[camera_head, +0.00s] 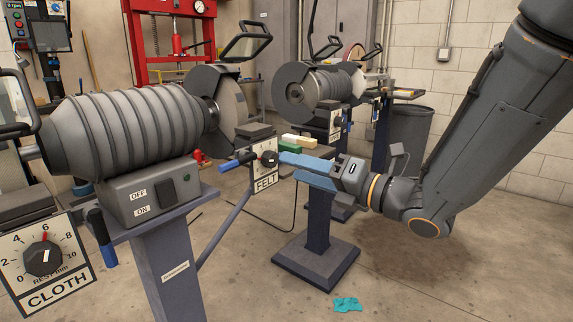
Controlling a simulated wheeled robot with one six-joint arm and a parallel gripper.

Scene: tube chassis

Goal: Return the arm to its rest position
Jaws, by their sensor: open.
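My arm (500,110) comes in from the upper right corner and reaches down and to the left. It bends at the wrist, low on the right of centre. My gripper (289,167) points left with its two blue fingers apart. Nothing shows between the fingers. The gripper is in front of the FELT dial plate (265,182) and the dark pedestal (318,235) in the picture. I cannot tell how far it is from either.
A polishing machine (130,130) with a CLOTH dial (45,262) fills the left. A second machine (310,88) stands behind the gripper. A red press (172,35), a grey bin (408,135) and a block wall (480,60) are behind. A teal rag (347,304) lies on open floor.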

